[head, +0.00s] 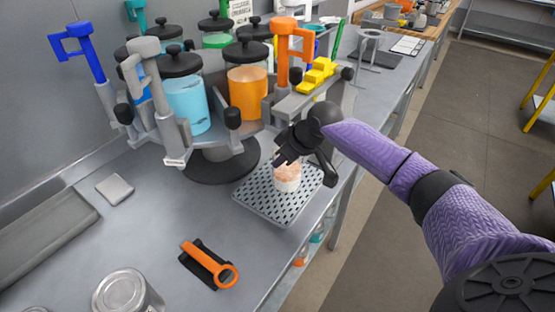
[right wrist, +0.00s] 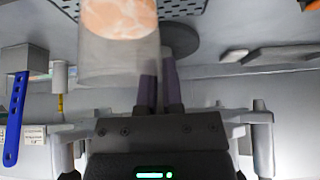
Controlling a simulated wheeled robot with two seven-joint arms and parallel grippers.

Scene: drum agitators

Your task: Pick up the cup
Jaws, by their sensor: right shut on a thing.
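The cup (head: 288,178) is a small clear cup with a mottled pink-orange filling, at or just above the perforated grey tray (head: 262,206) in the head view. I cannot tell whether its base touches the tray. My right gripper (head: 282,160) reaches in from the right on the purple arm and is shut on the cup near its rim. In the right wrist view the clear cup (right wrist: 119,60) fills the upper left, and the two fingers (right wrist: 159,85) are close together at its side. My left gripper is not in view.
A drum stand with blue (head: 188,103) and orange (head: 247,90) filled jars stands just behind the tray. An orange-handled tool (head: 211,263) lies in front, and a metal can (head: 124,293) stands at the lower left. The bench's right edge is close to the tray.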

